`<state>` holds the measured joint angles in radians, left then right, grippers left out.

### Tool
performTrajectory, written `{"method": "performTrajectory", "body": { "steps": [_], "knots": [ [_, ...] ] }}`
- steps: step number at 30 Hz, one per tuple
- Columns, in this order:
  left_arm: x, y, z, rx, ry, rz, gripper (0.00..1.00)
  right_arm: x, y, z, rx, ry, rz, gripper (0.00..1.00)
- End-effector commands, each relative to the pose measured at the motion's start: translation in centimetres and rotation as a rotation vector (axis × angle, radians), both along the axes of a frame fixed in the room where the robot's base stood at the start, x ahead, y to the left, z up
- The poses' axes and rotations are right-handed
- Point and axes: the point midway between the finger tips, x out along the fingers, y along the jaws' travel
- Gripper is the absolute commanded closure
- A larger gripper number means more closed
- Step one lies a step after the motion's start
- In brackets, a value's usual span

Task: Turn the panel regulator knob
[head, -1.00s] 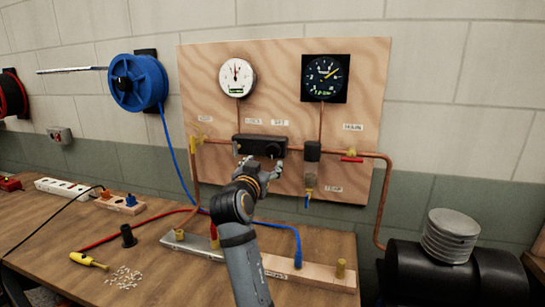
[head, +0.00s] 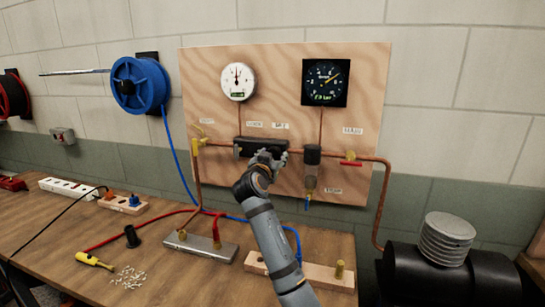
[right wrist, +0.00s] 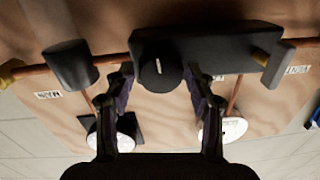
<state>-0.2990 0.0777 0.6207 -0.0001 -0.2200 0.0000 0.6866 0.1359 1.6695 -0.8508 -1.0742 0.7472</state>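The regulator is a dark block (head: 243,148) on the copper pipe across the wooden panel (head: 210,80). Its round black knob (right wrist: 160,73) with a pale mark shows in the right wrist view; in the head view my gripper hides it. My right gripper (head: 267,156) is in front of the regulator. In the right wrist view my right gripper (right wrist: 160,80) is open, with one finger on each side of the knob and narrow gaps between. My left gripper is in neither current view.
A white gauge (head: 237,82) and a dark gauge (head: 325,81) hang above the regulator. A dark fitting (head: 312,154) and red-handled valve (head: 351,163) sit to its right. A blue hose (head: 174,140) runs at left. The table (head: 165,262) holds a metal block and wooden block.

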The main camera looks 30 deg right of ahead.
Motion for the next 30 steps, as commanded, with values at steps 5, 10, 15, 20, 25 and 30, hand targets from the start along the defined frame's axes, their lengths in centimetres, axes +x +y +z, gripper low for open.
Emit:
{"method": "performTrajectory", "body": {
  "steps": [5,10,15,20,25,30],
  "knots": [
    [-0.1,0.1,0.0,0.002,0.001,-0.001,0.60,0.0,0.0,0.0,0.000,0.000,0.000,0.74],
    [-0.1,0.2,0.0,0.002,0.002,-0.001,0.60,0.0,0.0,0.0,-0.001,0.001,0.000,0.88],
    [-0.1,0.2,0.2,0.002,0.002,-0.001,0.60,0.0,0.0,0.1,-0.012,0.016,0.000,0.88],
    [-0.1,0.2,0.7,0.002,0.002,-0.001,0.60,0.0,0.0,0.1,-0.055,0.066,0.001,0.88],
    [-0.1,0.2,1.7,0.002,0.002,-0.001,0.60,0.1,0.1,0.3,-0.133,0.159,0.000,0.88],
    [-0.1,0.2,2.8,0.002,0.002,-0.001,0.60,0.1,0.1,0.4,-0.236,0.279,0.001,0.88]
  ]
}}
